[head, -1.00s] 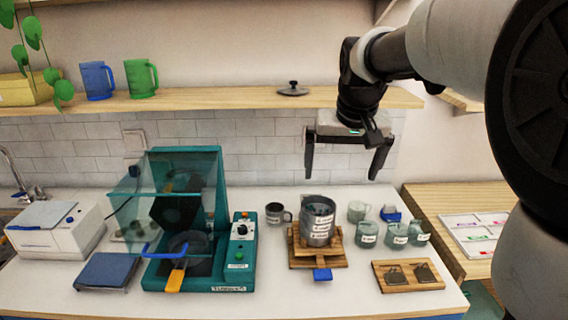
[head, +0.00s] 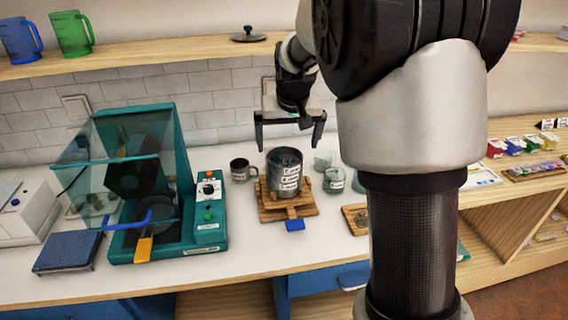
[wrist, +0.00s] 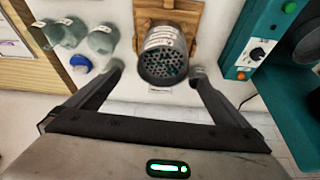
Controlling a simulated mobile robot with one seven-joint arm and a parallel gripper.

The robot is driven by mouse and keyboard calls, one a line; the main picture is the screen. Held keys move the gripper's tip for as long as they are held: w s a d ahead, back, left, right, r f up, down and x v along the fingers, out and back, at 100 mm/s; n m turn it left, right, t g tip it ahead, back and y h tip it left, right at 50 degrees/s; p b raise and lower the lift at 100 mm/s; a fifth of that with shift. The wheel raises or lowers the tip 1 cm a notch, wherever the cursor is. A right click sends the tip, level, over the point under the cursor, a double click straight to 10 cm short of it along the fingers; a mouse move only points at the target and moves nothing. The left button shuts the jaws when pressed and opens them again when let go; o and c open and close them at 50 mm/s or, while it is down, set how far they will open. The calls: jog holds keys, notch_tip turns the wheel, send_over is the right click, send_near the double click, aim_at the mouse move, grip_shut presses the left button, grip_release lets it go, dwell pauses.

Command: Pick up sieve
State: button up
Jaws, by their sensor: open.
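The sieve appears to be the grey metal cylinder (head: 285,180) with white labels, upright on a wooden stand (head: 264,209). In the wrist view the cylinder (wrist: 163,62) shows a perforated surface with dark holes. My gripper (head: 289,144) is open and empty, just above and behind the cylinder in the head view. In the wrist view my gripper (wrist: 157,72) has its fingers spread, one toward each side of the cylinder; I cannot tell whether they touch it.
A dark mug (head: 239,170) stands left of the stand, and a teal machine (head: 208,215) with a clear hood is farther left. Glass jars (head: 334,180) stand close on the right. A wooden shelf (head: 150,58) runs above the counter. My arm hides the counter's right part.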

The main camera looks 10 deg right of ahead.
aim_at(284, 161)
jog(key=shift+a+x, duration=0.15)
jog(key=shift+x, duration=1.25)
jog(key=shift+a+x, duration=0.15)
jog(key=shift+x, duration=1.2)
jog(key=shift+s, duration=0.1)
jog(key=shift+c, duration=0.4)
jog(key=c, duration=1.1)
